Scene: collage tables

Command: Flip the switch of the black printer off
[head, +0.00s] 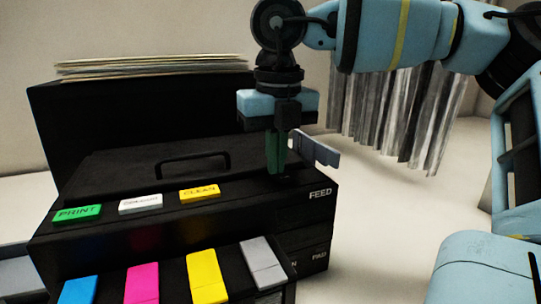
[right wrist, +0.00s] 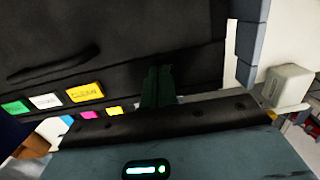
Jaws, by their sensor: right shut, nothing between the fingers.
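The black printer (head: 110,160) fills the left and middle of the head view, and its dark body (right wrist: 120,35) fills the upper left of the right wrist view. A green PRINT button (head: 77,214), a white button (head: 140,204) and a yellow button (head: 199,194) line its top front edge. My right gripper (head: 278,172) points down with its fingers together, empty, at the right end of the top, behind the FEED label. Its fingers (right wrist: 157,75) also show shut in the right wrist view. I cannot make out the switch; the fingertips may hide it. My left gripper is out of view.
Blue, magenta, yellow and grey cartridges (head: 205,276) stick out at the printer's lower front. A grey bracket (head: 314,150) projects at the right side. Grey hanging strips (head: 395,115) are behind; floor is clear at right.

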